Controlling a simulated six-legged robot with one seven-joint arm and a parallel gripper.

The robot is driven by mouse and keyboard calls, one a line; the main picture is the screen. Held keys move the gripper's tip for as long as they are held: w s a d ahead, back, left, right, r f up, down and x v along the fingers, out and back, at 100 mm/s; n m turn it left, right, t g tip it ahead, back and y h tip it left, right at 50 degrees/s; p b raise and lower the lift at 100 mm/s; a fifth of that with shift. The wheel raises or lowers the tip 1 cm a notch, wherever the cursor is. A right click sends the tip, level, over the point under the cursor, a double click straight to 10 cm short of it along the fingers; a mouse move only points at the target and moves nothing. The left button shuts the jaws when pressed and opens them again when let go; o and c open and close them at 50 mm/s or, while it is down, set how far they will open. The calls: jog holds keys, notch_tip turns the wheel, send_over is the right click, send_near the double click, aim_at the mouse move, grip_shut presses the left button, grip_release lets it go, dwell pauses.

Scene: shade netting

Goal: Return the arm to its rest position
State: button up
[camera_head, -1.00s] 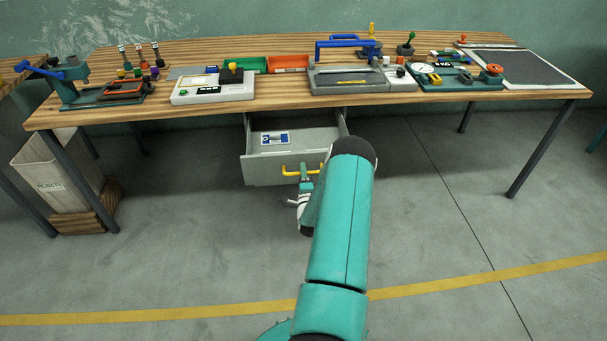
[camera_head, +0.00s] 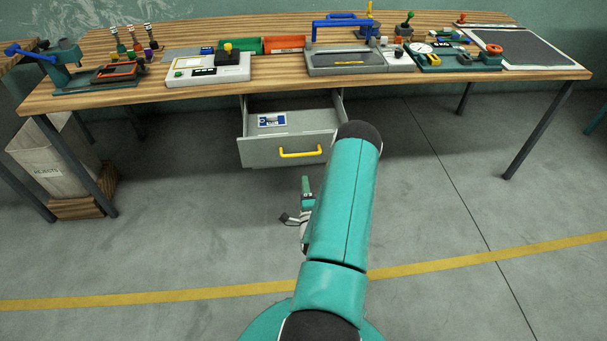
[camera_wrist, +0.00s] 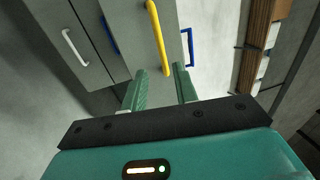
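My gripper (camera_head: 305,188) is low in front of the bench, partly hidden behind my teal arm in the head view. In the wrist view its two green fingers (camera_wrist: 160,84) are spread with an empty gap between them. A grey drawer (camera_head: 255,153) under the bench is pulled open, with a blue-and-white item (camera_head: 272,120) lying inside. Its yellow handle (camera_head: 301,154) is beyond my fingertips and apart from them. The handle also shows ahead of the fingers in the wrist view (camera_wrist: 158,38).
The wooden bench (camera_head: 215,98) holds several tools and trays. A bin (camera_head: 52,160) stands at the left by a bench leg. White (camera_wrist: 75,47) and blue (camera_wrist: 187,46) handles show in the wrist view. The floor (camera_head: 430,220) at right is clear.

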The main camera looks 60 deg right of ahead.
jog(key=shift+s+a, duration=0.3)
jog(key=shift+w, duration=0.1)
dwell(0.3)
